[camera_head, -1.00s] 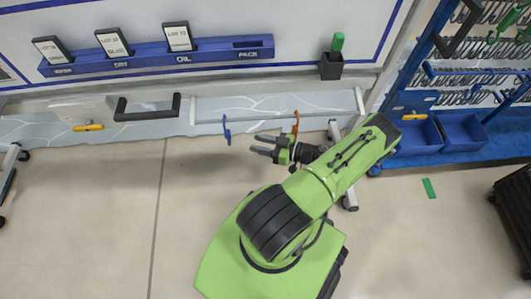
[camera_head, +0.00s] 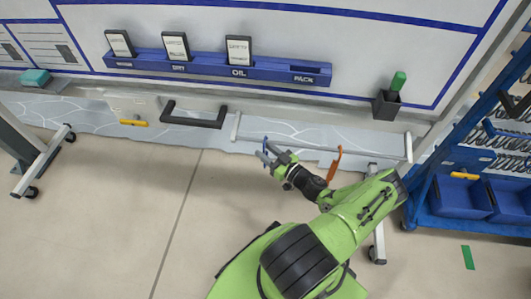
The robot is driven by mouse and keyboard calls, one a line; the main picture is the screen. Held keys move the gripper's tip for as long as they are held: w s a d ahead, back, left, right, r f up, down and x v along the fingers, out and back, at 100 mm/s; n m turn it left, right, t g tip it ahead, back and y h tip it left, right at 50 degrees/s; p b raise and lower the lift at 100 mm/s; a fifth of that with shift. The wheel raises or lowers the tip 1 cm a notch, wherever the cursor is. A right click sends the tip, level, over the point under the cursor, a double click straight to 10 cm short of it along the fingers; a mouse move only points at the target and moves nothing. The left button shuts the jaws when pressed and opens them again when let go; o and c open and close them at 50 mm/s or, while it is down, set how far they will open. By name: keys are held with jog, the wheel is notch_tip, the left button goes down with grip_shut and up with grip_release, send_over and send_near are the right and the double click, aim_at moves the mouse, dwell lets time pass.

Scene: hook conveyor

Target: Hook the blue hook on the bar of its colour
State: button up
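The blue hook (camera_head: 265,143) hangs from a light grey bar (camera_head: 300,138) near its left end. My gripper (camera_head: 264,152) is at the blue hook, its two fingers apart and pointing up and left. The fingers partly hide the hook's lower part, and I cannot tell whether they touch it. No blue bar can be made out in this view.
A black handle (camera_head: 195,120) is on the wall left of the bar. Blue racks with bins (camera_head: 462,197) stand at the right. A wheeled stand (camera_head: 38,165) is at the left. The floor (camera_head: 120,220) left of my arm is clear.

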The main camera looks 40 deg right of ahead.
jog(key=shift+w, duration=0.35)
grip_shut()
jog(key=shift+s, duration=0.1)
jog(key=shift+o, duration=0.3)
grip_release()
